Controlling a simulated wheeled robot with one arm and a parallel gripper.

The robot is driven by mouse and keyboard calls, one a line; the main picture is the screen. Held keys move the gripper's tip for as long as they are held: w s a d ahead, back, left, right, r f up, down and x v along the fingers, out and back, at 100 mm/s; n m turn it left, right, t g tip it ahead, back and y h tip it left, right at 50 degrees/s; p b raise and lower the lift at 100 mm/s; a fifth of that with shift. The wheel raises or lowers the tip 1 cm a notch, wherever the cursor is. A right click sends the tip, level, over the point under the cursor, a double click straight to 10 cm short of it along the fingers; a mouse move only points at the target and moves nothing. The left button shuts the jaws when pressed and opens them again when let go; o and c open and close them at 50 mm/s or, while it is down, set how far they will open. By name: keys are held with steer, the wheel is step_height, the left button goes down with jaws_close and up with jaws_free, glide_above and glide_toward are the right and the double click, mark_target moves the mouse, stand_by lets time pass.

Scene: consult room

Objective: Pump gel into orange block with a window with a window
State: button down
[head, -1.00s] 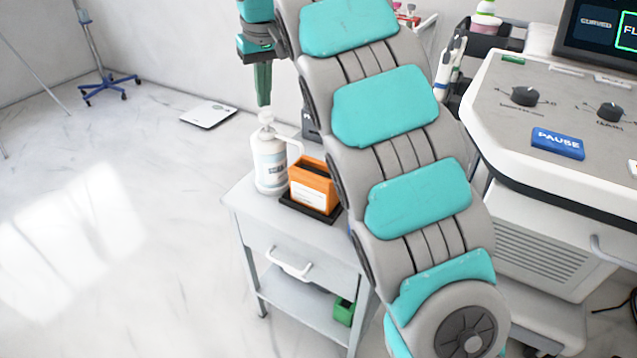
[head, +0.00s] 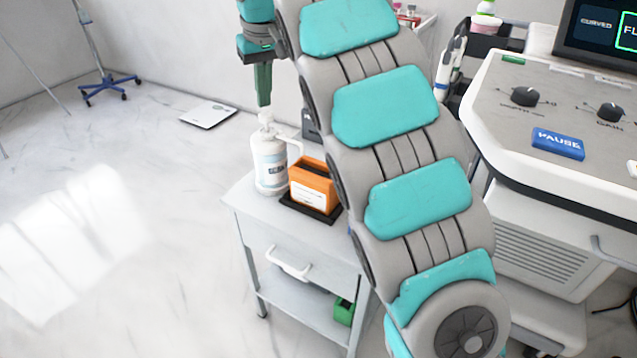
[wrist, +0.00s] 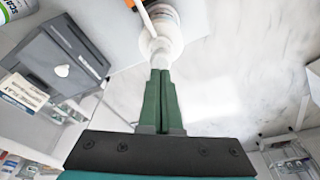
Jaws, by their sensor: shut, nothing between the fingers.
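A white pump bottle (head: 270,170) with a label stands upright on the small grey cart (head: 240,205). Its pump head (head: 266,118) is at the top, and its spout points right towards the orange block with a window (head: 313,187). The block stands on a black base right beside the bottle. My gripper (head: 264,104) is shut and empty, pointing down right above the pump head. In the wrist view the green fingers (wrist: 160,75) are together, with their tips at the pump head; whether they touch it I cannot tell. The bottle (wrist: 168,22) shows beyond them.
The ultrasound console (head: 560,110) with a blue PAUSE button stands to the right. A green box (head: 343,311) is on the cart's lower shelf. A grey box (wrist: 55,65) shows at the left in the wrist view. The floor on the left is mostly clear.

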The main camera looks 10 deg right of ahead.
steer(key=shift+f, duration=0.2)
stand_by(0.4)
steer(key=shift+f+b, duration=0.95)
steer(key=shift+f, duration=0.35)
steer(key=shift+r, duration=0.2)
steer(key=shift+r+p, duration=1.05)
steer(key=shift+r, duration=0.2)
